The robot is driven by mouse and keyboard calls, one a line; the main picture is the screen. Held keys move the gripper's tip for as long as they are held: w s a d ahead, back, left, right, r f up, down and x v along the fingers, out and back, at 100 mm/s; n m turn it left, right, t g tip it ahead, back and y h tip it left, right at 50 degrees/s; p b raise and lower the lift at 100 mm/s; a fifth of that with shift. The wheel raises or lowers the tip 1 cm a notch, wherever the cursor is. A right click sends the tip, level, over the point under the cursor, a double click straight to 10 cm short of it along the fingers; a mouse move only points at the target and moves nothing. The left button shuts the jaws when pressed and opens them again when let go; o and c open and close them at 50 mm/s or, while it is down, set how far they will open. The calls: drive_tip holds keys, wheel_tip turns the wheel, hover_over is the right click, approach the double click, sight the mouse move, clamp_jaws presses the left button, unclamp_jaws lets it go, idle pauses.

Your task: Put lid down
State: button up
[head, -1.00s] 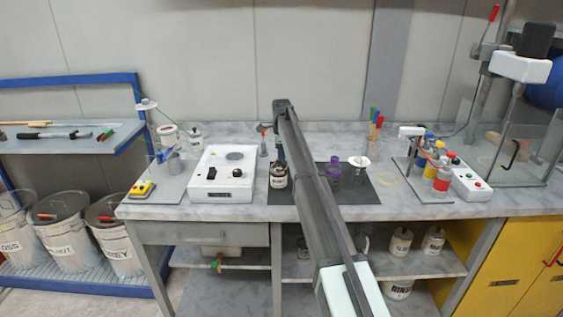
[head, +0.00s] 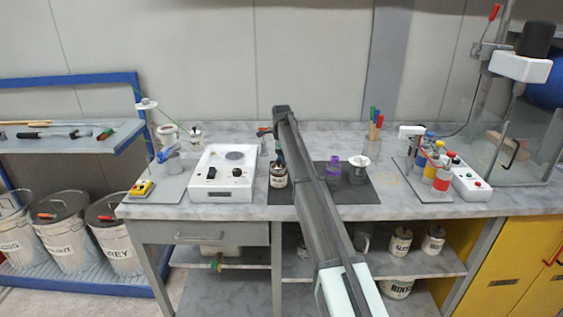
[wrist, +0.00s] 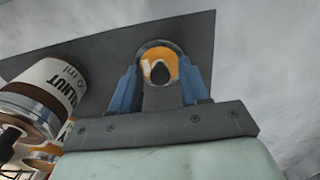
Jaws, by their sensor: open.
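A round gold-orange piece with a grey rim, which looks like the lid (wrist: 158,65), shows between my gripper's blue fingers in the wrist view. My gripper (wrist: 168,88) is open around it. I cannot tell whether the fingers touch it. In the head view a small labelled can (head: 278,178) stands on the dark mat (head: 358,196), left of my arm. My gripper (head: 279,155) is just above and behind that can, mostly hidden by my arm. The lid cannot be made out there.
A purple-capped bottle (head: 333,170) and a pale cup (head: 358,168) stand on the mat, right of my arm. A white control box (head: 222,175) is close on the left. Colored-handled tools (head: 375,125) stand behind. The counter's front strip is bare.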

wheel_tip(320, 180, up, 12)
drive_tip(key=shift+r, duration=0.15)
idle(0.5)
